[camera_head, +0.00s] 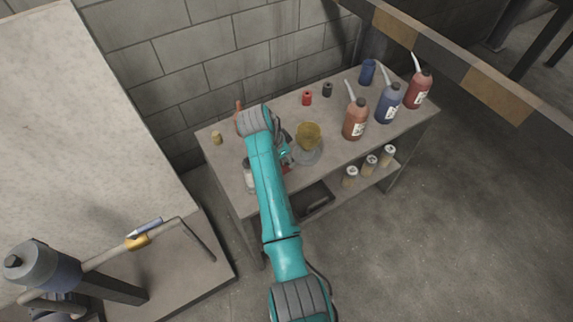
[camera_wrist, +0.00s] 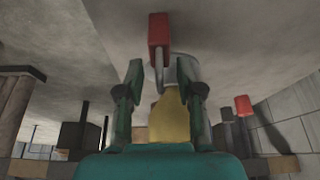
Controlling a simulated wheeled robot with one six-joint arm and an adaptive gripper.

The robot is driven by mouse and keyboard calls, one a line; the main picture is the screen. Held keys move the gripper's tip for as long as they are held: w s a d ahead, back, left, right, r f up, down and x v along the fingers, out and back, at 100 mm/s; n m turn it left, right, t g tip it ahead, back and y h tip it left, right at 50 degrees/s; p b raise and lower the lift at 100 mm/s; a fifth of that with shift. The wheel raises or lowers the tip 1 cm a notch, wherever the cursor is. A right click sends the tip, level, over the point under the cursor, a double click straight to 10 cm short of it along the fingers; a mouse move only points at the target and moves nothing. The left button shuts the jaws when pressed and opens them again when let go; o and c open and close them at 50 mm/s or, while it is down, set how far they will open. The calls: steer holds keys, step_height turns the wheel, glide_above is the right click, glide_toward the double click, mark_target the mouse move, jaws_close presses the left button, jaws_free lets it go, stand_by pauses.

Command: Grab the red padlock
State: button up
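In the wrist view, the red padlock (camera_wrist: 159,30) lies against the table surface at the top of the picture, with its grey shackle pointing toward my gripper. My gripper (camera_wrist: 160,88) is open. Its two dark green fingers stand apart, one on each side of the line to the padlock, and the padlock body is just beyond the fingertips. Nothing is clearly held. In the head view, my teal arm reaches over the table and hides most of my gripper (camera_head: 286,153). A small bit of red by it may be the padlock.
A yellow-topped glass container (camera_head: 308,138) stands right beside my gripper. Several bottles (camera_head: 355,119) with spouts line the right of the table (camera_head: 400,137). Small red (camera_head: 307,98) and black (camera_head: 327,90) items are at the back. A block wall stands behind.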

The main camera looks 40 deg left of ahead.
steer(key=shift+c, duration=0.3)
jaws_close()
steer(key=shift+r, duration=0.1)
